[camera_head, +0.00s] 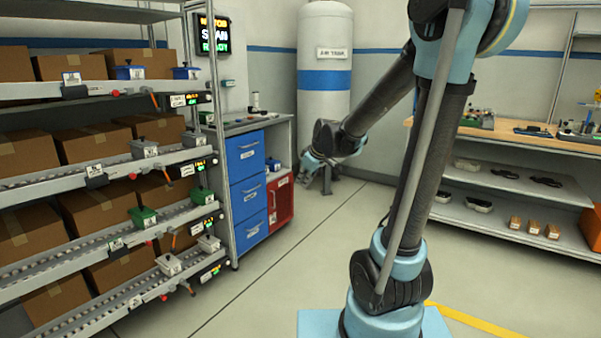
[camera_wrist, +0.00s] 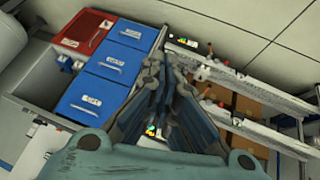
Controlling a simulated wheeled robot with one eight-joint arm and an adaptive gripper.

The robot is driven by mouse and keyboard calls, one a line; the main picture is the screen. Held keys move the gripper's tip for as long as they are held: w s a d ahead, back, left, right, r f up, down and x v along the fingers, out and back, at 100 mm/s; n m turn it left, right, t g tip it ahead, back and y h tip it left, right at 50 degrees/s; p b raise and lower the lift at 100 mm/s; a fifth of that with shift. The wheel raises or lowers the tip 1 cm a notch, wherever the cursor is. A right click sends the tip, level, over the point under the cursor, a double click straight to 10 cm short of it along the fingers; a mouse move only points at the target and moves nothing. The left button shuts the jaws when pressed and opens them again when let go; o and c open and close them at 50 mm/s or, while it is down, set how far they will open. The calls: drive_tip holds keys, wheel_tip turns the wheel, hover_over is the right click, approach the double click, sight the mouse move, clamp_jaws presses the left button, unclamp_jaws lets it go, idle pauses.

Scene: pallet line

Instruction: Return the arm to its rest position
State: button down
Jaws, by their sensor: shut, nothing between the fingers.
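My arm stands on the right of the head view and reaches back and left, bent at the top. My gripper (camera_head: 308,168) hangs at its far end, small in the head view, in front of the white tank and right of the blue drawers. In the wrist view my gripper (camera_wrist: 168,70) shows large, its dark fingers together, shut and empty. The fingers are apart from the drawers and the rack behind them. The exact fingertips are hard to make out in the head view.
A rack (camera_head: 95,178) with cardboard boxes and small bins fills the left. A cabinet with blue drawers (camera_head: 247,189) and a red door (camera_head: 281,201) stands beside it. The white tank (camera_head: 324,105) is behind. A workbench (camera_head: 510,134) stands right. Floor (camera_head: 290,260) between is clear.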

drive_tip(key=s+d+f+m+g+h, duration=0.1)
drive_tip(key=s+d+f+m, duration=0.1)
drive_tip(key=s+d, duration=0.4)
drive_tip(key=s+d+f+m+g+h, duration=0.1)
drive_tip(key=s+d+f+m, duration=0.2)
drive_tip(key=s, duration=1.1)
drive_tip(key=s+d+f+m+g+h, duration=0.1)
drive_tip(key=s+d+f+m, duration=0.1)
drive_tip(key=s+d+m, duration=0.3)
drive_tip(key=s+d, duration=0.3)
drive_tip(key=s, duration=0.2)
drive_tip(key=shift+d+f+m+h, duration=0.3)
drive_tip(key=shift+d+f+m, duration=0.05)
drive_tip(key=shift+f+m, duration=0.05)
drive_tip(key=shift+w+f, duration=0.2)
drive_tip(key=shift+w, duration=0.25)
drive_tip(key=shift+s, duration=0.15)
idle(0.8)
